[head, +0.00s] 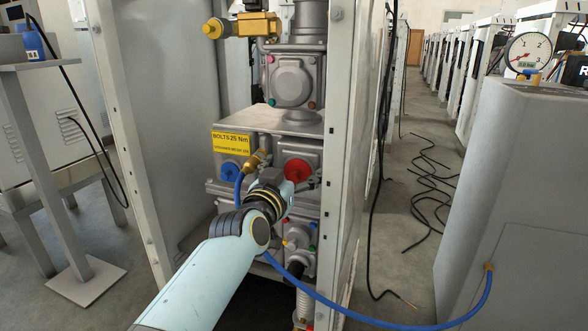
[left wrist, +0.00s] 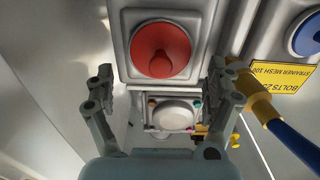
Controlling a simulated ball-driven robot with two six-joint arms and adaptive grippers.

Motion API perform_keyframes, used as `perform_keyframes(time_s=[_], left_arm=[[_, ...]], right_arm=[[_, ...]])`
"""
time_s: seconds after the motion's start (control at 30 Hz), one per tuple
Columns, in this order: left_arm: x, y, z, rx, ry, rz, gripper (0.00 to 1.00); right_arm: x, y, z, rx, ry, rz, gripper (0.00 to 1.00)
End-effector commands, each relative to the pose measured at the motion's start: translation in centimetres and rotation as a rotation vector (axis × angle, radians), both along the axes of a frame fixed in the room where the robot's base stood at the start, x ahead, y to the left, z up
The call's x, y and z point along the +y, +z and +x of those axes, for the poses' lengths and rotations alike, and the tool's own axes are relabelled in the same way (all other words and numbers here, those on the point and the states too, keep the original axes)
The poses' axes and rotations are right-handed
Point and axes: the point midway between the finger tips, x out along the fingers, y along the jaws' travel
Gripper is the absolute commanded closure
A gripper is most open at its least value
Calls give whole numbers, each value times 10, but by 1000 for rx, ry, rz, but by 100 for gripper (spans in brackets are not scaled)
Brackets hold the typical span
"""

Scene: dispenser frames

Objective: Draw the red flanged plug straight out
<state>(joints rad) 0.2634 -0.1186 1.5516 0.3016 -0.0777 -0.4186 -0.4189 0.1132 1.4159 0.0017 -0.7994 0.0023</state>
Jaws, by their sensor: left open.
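The red flanged plug (head: 297,168) sits in a square grey flange on the dispenser's front. In the left wrist view the round red plug (left wrist: 160,48) shows whole, with a raised middle. My left gripper (head: 293,183) is in front of it, and my wrist and fingers hide the plug's lower part in the head view. In the left wrist view my left gripper (left wrist: 160,70) is open and empty, one finger on each side of the plug, with visible gaps. I cannot tell whether the fingertips reach the plug's depth. My right gripper is not in view.
A blue plug (head: 234,172) sits left of the red one. Cabinet side walls (head: 352,150) flank the space. A gauge (head: 528,53) stands at right.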

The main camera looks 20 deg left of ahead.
Motion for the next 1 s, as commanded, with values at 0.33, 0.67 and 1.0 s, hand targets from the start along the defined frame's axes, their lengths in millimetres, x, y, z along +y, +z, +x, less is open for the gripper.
perform_keyframes(time_s=[0.33, 0.67, 1.0], left_arm=[[0, -1, 9, 1, 0, 0, 12], [0, 0, 9, 1, 0, 0, 48], [0, -1, 6, 1, 0, 0, 73]], right_arm=[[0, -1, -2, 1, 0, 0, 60], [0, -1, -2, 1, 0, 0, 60], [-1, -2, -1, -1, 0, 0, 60]])
